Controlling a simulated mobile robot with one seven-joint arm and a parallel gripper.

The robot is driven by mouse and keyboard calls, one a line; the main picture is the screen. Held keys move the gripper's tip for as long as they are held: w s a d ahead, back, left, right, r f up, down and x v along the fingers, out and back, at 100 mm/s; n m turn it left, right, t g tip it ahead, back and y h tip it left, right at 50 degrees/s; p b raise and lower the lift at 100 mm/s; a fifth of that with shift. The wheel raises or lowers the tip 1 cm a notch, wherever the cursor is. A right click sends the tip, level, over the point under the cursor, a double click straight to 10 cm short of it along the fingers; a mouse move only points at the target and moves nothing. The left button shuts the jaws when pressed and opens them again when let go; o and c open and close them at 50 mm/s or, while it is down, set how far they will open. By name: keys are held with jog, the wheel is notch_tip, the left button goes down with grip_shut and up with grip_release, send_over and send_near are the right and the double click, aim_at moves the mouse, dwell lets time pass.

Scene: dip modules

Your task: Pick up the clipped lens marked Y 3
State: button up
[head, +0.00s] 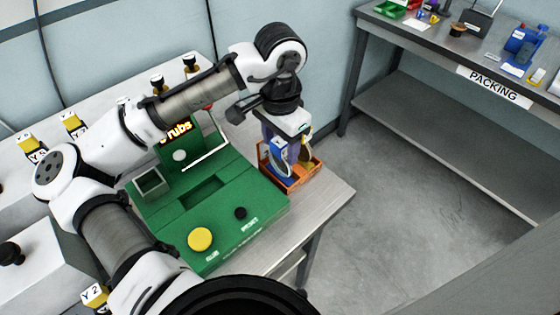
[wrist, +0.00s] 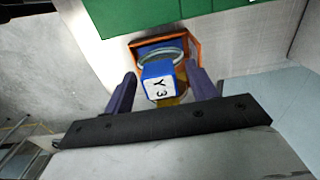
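The clipped lens marked Y 3 (wrist: 158,86) has a blue clip with a white label and a clear ring behind it. It stands in an orange tray (wrist: 192,42). In the head view the blue clip (head: 279,146) shows in the orange tray (head: 295,184), partly hidden by my gripper. My gripper (wrist: 162,72) is above the tray with its two purple fingers apart, one on each side of the blue clip. Small gaps show between the fingers and the clip. Something yellow lies beside the clip in the tray, partly hidden.
A green fixture (head: 235,205) with a yellow button (head: 200,239) stands just left of the tray. Yellow tags, one marked Y 2 (head: 95,294), stand on white housings at the left. The packing table (head: 425,45) stands across the open floor at the right.

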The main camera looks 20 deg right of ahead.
jog(key=c, duration=1.2)
grip_shut()
jog(key=shift+r, duration=0.2)
